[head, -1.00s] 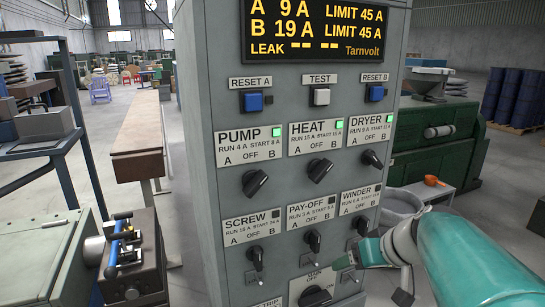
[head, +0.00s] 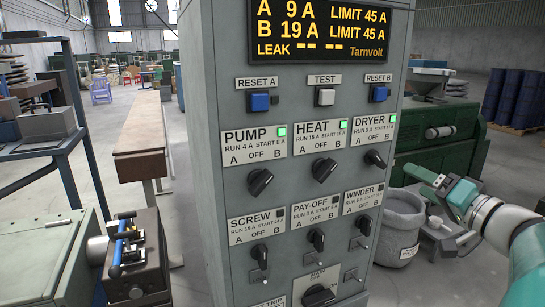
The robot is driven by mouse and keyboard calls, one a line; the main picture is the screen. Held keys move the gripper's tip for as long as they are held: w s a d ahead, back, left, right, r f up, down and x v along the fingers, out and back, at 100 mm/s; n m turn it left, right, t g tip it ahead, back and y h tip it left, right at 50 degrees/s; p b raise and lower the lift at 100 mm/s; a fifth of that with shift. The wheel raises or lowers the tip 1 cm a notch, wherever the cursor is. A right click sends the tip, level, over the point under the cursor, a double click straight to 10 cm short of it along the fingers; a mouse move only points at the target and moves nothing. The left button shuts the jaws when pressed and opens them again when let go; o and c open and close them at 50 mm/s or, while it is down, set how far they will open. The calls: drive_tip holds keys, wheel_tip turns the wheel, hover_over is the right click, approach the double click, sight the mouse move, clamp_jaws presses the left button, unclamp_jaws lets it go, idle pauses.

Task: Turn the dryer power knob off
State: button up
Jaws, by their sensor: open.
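The dryer knob (head: 375,159) is a dark knob at the right of the upper knob row on the grey panel. It is tilted, its upper end leaning left toward the A mark rather than upright at OFF. The dryer label (head: 374,136) above it has a lit green lamp (head: 391,119). My gripper (head: 418,183) is open and empty, to the right of the panel and slightly lower than the knob in the picture. It is apart from the knob; its depth relative to the panel is hard to tell.
The pump knob (head: 260,182) and heat knob (head: 324,169) have lit green lamps. The screw (head: 259,253), pay-off (head: 317,240) and winder (head: 363,224) knobs stand upright, lamps dark. The display (head: 329,30) reads A 9 A, B 19 A. A grey bin (head: 396,236) stands right of the panel.

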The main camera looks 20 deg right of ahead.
sight(381, 162)
drive_tip(key=w, duration=1.1)
drive_tip(key=shift+a, duration=0.2)
drive_tip(key=c, duration=1)
